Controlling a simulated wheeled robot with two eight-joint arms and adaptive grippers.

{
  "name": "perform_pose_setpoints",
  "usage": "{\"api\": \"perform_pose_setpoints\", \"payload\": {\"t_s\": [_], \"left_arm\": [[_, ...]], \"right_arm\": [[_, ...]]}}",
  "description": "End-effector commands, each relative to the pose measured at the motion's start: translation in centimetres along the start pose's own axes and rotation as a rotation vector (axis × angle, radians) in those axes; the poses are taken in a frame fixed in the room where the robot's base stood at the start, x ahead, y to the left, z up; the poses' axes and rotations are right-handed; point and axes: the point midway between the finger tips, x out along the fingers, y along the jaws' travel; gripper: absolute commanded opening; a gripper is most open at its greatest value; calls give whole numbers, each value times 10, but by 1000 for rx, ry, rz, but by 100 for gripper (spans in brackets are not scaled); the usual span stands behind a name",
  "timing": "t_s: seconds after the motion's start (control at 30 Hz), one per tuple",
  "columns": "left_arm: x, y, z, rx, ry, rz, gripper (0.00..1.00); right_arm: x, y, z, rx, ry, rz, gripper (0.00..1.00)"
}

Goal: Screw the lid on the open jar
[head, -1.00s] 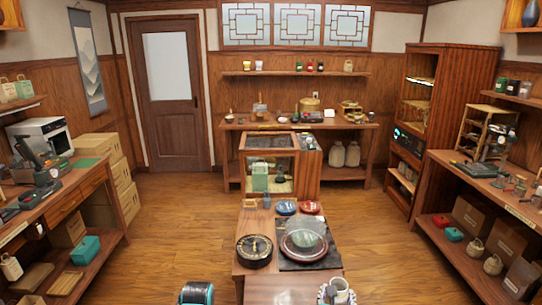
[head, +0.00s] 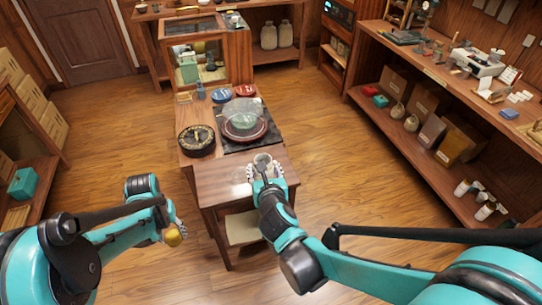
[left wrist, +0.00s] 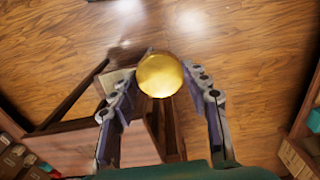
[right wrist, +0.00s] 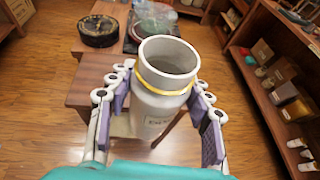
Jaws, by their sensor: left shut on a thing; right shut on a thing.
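The golden round lid (left wrist: 160,75) is between the fingers of my left gripper (left wrist: 162,88), which is shut on it. In the head view the lid (head: 173,237) shows at the tip of my left gripper (head: 172,225), left of the small table and apart from the jar. The pale open jar (right wrist: 166,85) has a yellow band below its neck and lettering on its side. My right gripper (right wrist: 158,115) is shut around its body. In the head view the jar (head: 264,162) is at the table's near part, partly hidden by my right gripper (head: 265,173).
The wooden table (head: 222,182) holds a round black dial-like item (head: 196,140), a dark mat (head: 262,138) with a glass-covered red dish (head: 243,125), and blue and red tins. Shelves stand along the right wall. Open floor lies left of the table.

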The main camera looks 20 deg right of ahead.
Motion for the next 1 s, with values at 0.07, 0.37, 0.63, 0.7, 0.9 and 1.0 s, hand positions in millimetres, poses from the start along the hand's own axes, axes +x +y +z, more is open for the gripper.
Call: {"api": "perform_pose_setpoints", "payload": {"t_s": [0.07, 0.37, 0.63, 0.7, 0.9, 1.0], "left_arm": [[0, 0, 0, 0, 0, 0, 38], [0, 0, 0, 0, 0, 0, 38], [0, 0, 0, 0, 0, 0, 38], [0, 0, 0, 0, 0, 0, 38], [-11, 14, -17, 10, 0, 0, 38], [-26, 31, -37, 19, 0, 1, 38]], "right_arm": [[-11, 15, 0, -23, 0, 59, 0], [-32, 48, 0, -80, -1, 191, 0], [-33, 50, 0, -83, -2, 198, 0], [-33, 50, 0, -82, -1, 197, 0], [-32, 50, 0, -82, -1, 197, 0], [-32, 50, 0, -82, -1, 197, 0]]}}
